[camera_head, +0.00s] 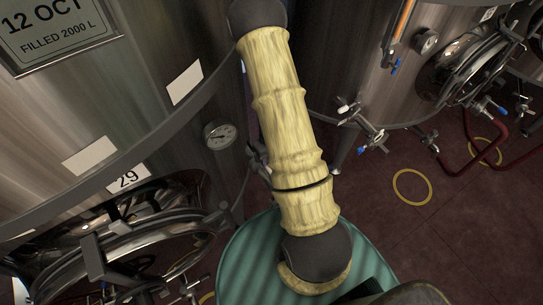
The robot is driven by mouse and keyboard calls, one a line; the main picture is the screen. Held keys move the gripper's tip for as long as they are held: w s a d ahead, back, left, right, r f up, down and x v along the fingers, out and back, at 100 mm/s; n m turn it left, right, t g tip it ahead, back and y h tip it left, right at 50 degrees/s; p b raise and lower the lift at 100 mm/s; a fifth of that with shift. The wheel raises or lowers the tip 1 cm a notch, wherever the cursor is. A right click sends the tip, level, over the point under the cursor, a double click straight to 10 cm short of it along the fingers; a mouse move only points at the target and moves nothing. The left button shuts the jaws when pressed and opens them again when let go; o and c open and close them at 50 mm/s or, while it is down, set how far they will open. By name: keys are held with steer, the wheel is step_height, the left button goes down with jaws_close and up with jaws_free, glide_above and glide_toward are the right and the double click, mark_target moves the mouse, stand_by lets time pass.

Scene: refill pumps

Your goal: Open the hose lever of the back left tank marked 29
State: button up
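The tank marked 29 (150,80) is a big steel vessel filling the left side. Its number plate "29" (128,179) sits above a round hatch (130,250) at the lower left. A dial gauge (219,135) is on its right side. Small metal fittings (192,288) show below the hatch. I cannot tell which part is its hose lever. My yellow-sleeved arm rises through the middle of the picture and covers part of the tank's right side. My gripper is out of view.
A second steel tank (340,60) stands at the upper right, with blue-handled valves (362,150), a gauge (426,41) and a hatch (470,65). Red hoses (470,165) reach the floor at the right. Yellow rings (412,201) mark the open dark-red floor.

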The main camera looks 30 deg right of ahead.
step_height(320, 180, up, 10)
steer(key=p, duration=0.8)
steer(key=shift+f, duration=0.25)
